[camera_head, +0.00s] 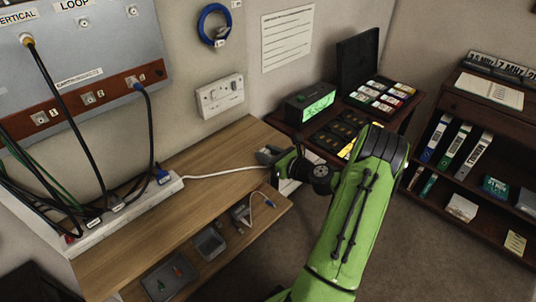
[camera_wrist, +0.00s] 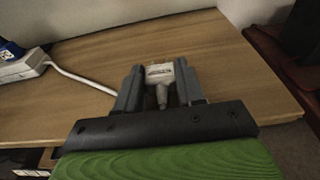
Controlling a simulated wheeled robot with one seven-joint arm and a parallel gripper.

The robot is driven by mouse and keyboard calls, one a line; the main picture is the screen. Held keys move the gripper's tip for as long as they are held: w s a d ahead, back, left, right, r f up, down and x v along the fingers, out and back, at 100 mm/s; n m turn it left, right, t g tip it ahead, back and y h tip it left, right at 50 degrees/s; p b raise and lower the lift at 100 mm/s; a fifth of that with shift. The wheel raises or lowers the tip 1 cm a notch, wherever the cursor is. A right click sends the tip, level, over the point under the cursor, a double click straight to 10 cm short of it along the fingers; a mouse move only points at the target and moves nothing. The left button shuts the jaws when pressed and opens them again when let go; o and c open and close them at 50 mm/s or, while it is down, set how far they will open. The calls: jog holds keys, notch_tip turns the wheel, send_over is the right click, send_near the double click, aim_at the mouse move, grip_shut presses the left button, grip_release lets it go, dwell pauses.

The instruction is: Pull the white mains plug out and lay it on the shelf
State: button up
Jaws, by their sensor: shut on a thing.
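My gripper (camera_head: 267,155) is at the right end of the wooden shelf (camera_head: 213,157). In the wrist view, its two grey fingers (camera_wrist: 159,72) are shut on the white mains plug (camera_wrist: 161,78), low over the bare wood. The plug's narrow cable end points back toward my palm. I cannot tell whether the plug touches the shelf. In the head view the plug is mostly hidden by the gripper. A white cable (camera_head: 225,173) runs from the power strip to the gripper. The white wall socket (camera_head: 220,96) above the shelf shows no plug in it.
The white power strip (camera_head: 120,216) with dark plugs and a blue plug (camera_head: 162,176) lies along the shelf's left part. A lower shelf holds grey trays (camera_head: 210,243).

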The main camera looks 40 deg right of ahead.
jog(key=shift+f+b, duration=0.3)
jog(key=shift+f, duration=0.2)
dwell(0.3)
jog(key=o, duration=0.8)
jog(key=shift+c, duration=0.2)
jog(key=shift+r, duration=0.1)
jog(key=shift+r+p, duration=1.5)
jog(key=shift+p, duration=0.4)
jog(key=shift+o, duration=0.5)
jog(key=shift+f, duration=0.1)
jog(key=o, duration=0.5)
jog(key=shift+c, duration=0.2)
